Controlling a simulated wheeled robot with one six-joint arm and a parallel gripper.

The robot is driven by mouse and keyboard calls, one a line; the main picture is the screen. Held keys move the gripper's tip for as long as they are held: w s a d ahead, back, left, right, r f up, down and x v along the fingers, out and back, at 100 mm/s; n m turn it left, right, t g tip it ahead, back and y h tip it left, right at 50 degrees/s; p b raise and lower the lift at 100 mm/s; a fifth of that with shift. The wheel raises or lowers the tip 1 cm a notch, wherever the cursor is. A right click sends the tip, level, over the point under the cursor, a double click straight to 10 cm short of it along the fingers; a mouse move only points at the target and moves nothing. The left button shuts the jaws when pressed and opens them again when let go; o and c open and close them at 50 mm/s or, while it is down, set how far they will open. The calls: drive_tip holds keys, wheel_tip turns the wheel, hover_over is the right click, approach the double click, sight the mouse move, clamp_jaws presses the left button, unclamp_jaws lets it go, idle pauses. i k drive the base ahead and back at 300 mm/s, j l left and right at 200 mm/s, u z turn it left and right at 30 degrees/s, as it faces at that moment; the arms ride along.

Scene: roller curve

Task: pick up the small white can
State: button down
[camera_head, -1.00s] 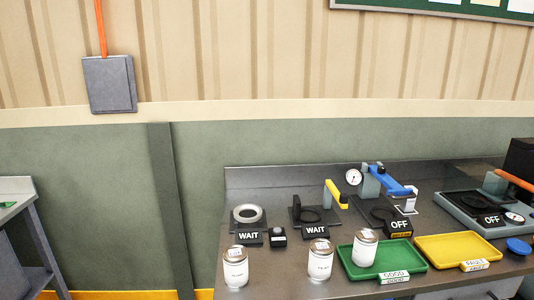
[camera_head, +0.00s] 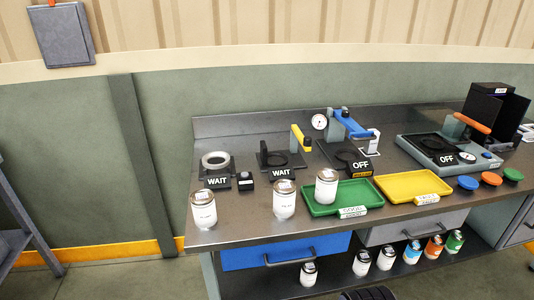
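Three white cans with brown lids stand upright on the bench top: one at the left front (camera_head: 204,212), one in the middle (camera_head: 284,204), and one on the green tray (camera_head: 326,190). Three more white cans stand on the lower shelf: one under the blue drawer (camera_head: 308,275) and two further right (camera_head: 361,266) (camera_head: 386,261). The shelf cans look smaller, but they are also farther away, so which is the small one is unclear.
The shelf also holds blue (camera_head: 412,253), orange (camera_head: 433,248) and green (camera_head: 454,243) cans. A green tray (camera_head: 352,204), a yellow tray (camera_head: 412,186) and fixtures marked WAIT and OFF fill the bench. A dark ribbed object (camera_head: 368,294) is cut off at the bottom edge.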

sight(285, 196)
drive_tip(key=i+l+u, duration=0.2)
drive_tip(key=i, duration=0.65)
